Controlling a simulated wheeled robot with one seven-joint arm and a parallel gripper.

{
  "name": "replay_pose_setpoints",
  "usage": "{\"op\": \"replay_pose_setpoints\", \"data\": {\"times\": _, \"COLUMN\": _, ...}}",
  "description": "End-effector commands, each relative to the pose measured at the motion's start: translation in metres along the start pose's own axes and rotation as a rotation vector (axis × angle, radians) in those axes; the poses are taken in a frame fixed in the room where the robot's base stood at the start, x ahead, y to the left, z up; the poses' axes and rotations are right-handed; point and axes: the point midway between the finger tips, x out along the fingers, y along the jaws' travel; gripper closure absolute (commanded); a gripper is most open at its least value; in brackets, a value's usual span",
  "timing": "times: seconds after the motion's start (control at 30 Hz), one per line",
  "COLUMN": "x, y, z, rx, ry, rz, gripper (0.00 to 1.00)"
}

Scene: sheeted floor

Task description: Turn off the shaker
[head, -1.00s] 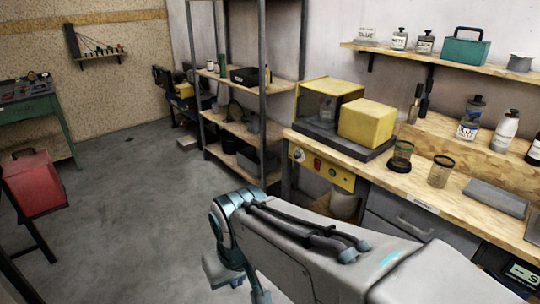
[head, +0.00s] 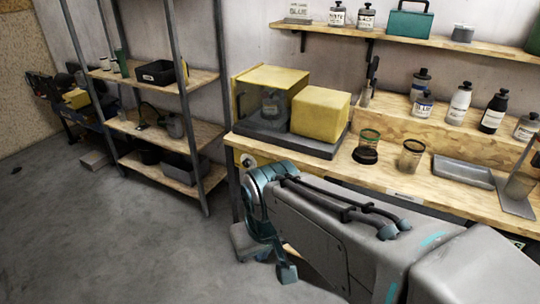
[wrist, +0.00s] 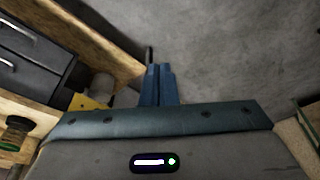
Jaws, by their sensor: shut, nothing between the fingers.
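The shaker (head: 262,125) stands on the workbench in the head view, a yellow housing with a dark clear front beside a yellow box block on a dark base. A dark container shows inside it. A bit of yellow, probably this panel, shows in the wrist view (wrist: 84,102). My gripper (wrist: 158,68) is shut and empty, over the grey floor, to the right of that yellow part and apart from it.
Glass jars (head: 366,147) and a grey tray (head: 463,171) stand on the bench top. Bottles line the shelf behind. A metal shelf rack (head: 170,128) stands left of the bench. Dark drawers (wrist: 32,55) show in the wrist view.

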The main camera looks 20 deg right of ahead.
Motion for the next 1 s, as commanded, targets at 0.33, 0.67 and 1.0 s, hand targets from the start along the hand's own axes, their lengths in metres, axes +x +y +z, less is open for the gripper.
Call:
{"op": "replay_pose_setpoints", "data": {"times": 0.33, "x": 0.000, "y": 0.000, "z": 0.000, "rx": -0.001, "ry": 0.000, "rz": 0.000, "gripper": 1.00}}
{"op": "replay_pose_setpoints", "data": {"times": 0.67, "x": 0.030, "y": 0.027, "z": -0.011, "rx": -0.121, "ry": -0.102, "rz": 0.107, "gripper": 1.00}}
{"op": "replay_pose_setpoints", "data": {"times": 1.0, "x": 0.107, "y": 0.103, "z": -0.062, "rx": -0.532, "ry": -0.393, "rz": 0.466, "gripper": 1.00}}
